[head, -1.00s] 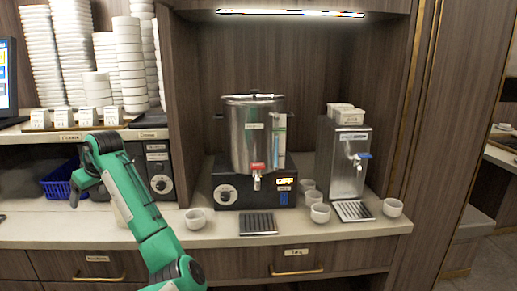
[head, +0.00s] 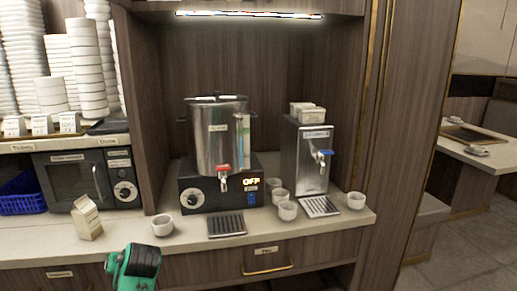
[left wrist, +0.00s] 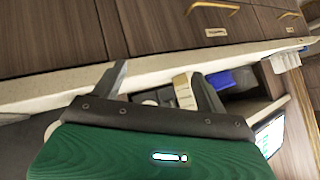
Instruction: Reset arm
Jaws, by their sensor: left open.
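My left arm shows low in the head view, green with a dark joint, below the counter's front edge. In the left wrist view my left gripper (left wrist: 160,80) is open, its two dark fingers spread apart with nothing held between them. A cream carton (head: 87,217) stands on the counter (head: 120,244) in the head view, apart from the arm. A pale carton-like object (left wrist: 183,90) shows beyond the fingers in the left wrist view. My right gripper is in neither view.
A steel urn (head: 217,140) and a water dispenser (head: 307,160) stand on the counter with several white cups nearby. A microwave (head: 75,180) and a blue basket (head: 22,195) are at left. Floor at right is clear.

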